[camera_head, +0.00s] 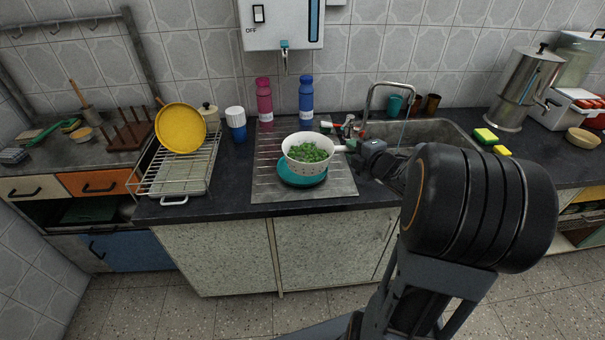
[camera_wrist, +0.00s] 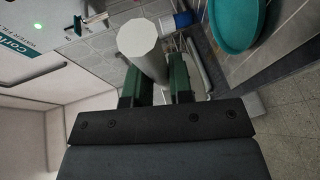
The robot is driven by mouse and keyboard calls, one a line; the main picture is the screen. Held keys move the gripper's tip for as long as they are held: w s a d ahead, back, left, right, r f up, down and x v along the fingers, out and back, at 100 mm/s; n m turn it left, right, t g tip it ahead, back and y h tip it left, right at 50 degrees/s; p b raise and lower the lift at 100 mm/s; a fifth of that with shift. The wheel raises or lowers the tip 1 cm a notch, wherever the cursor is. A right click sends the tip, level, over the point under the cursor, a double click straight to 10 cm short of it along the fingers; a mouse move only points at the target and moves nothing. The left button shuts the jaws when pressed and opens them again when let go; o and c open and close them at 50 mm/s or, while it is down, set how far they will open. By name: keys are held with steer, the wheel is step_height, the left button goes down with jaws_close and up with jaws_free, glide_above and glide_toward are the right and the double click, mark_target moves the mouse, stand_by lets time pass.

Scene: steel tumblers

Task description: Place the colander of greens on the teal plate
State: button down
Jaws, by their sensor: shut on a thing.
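The white speckled colander (camera_head: 296,160) holds green leaves or peas (camera_head: 309,152) and looks level in the head view. My gripper (camera_head: 354,147) is at its right side, shut on the pale handle (camera_head: 340,149). The wrist view shows the white handle (camera_wrist: 146,48) between my gripper's dark green fingers (camera_wrist: 156,84). The teal plate (camera_head: 303,180) lies on the ribbed steel drainboard, below and slightly in front of the colander, which hides its back part. The plate also shows at the wrist view's upper right (camera_wrist: 236,28). I cannot tell whether the colander touches it.
A wire rack (camera_head: 200,172) with a yellow pan (camera_head: 181,128) is at left. The sink (camera_head: 430,130) and its faucet (camera_head: 372,95) are at right, near my arm.

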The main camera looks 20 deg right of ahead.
steer(key=shift+s+d+f, duration=0.15)
steer(key=shift+s+d, duration=0.15)
steer(key=shift+d, duration=0.3)
steer(key=shift+w+d+f, duration=0.2)
steer(key=shift+w, duration=0.1)
steer(key=w+f, duration=0.3)
steer(key=w, duration=0.1)
steer(key=w+f, duration=0.3)
steer(key=w, duration=0.1)
steer(key=w+f, duration=0.3)
steer(key=w, duration=0.1)
steer(key=shift+w+d+f, duration=0.2)
steer(key=shift+w+d, duration=0.1)
steer(key=shift+w, duration=0.05)
steer(key=shift+f, duration=1.5)
steer(key=shift+f+b, duration=0.25)
steer(key=shift+b, duration=0.05)
steer(key=c, duration=1)
jaws_free()
